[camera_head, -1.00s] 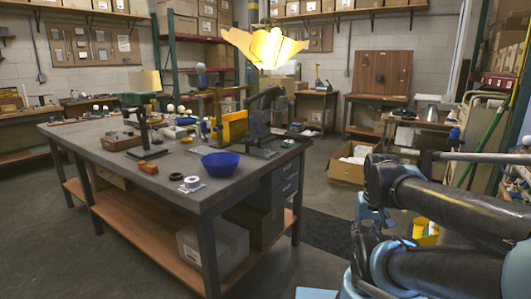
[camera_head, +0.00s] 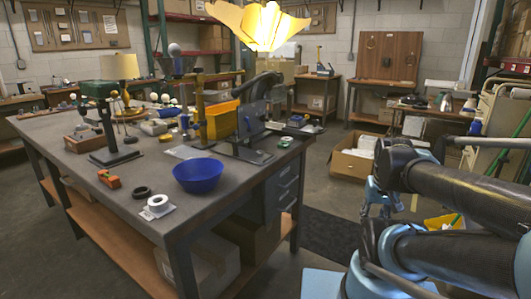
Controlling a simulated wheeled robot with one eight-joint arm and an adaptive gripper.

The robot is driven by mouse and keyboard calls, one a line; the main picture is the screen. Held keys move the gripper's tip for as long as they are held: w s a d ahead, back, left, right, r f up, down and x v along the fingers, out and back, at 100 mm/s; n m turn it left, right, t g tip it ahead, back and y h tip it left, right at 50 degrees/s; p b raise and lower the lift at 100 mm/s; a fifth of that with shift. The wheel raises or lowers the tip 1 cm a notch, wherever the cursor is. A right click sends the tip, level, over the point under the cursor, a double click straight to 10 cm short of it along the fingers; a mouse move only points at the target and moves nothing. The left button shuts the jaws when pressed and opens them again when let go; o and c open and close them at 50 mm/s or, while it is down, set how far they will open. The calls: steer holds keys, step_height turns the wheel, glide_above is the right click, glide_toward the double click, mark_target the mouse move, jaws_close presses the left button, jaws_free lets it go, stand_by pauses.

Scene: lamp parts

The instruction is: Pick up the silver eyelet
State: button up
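I cannot pick out a silver eyelet for certain; the parts on the workbench (camera_head: 120,195) are too small to tell apart. Near the bench's front edge are a black ring (camera_head: 140,192) and a white roll (camera_head: 157,203), side by side. A blue bowl (camera_head: 198,176) stands to their right. My folded dark arm links (camera_head: 450,188) fill the right side, apart from the bench. My gripper does not show clearly in this view.
A lamp with a yellow petal shade (camera_head: 262,25) hangs above the bench. A black stand (camera_head: 108,130) and a red-orange block (camera_head: 109,179) are at the left. An open cardboard box (camera_head: 350,165) lies on the floor. Floor between bench and arm is mostly clear.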

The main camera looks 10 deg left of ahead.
steer(key=shift+w+d, duration=0.1)
steer(key=shift+d, duration=0.05)
steer(key=shift+o, duration=2.2)
steer(key=shift+s+r, duration=0.25)
steer(key=w+a+r+n+g+y, duration=0.1)
steer(key=w+a+r+n, duration=0.6)
steer(key=w+a+r, duration=0.4)
steer(key=w+a+r+n+g, duration=0.1)
steer(key=w+a+r+n, duration=0.65)
steer(key=a+r, duration=0.6)
steer(key=w+a+r+n, duration=0.2)
steer(key=a, duration=0.5)
steer(key=w+a+r+n, duration=0.1)
steer(key=w+a, duration=0.2)
steer(key=a, duration=0.5)
glide_above(260, 151)
steer(key=f, duration=1.1)
steer(key=shift+d, duration=0.2)
steer(key=shift+f, duration=2.85)
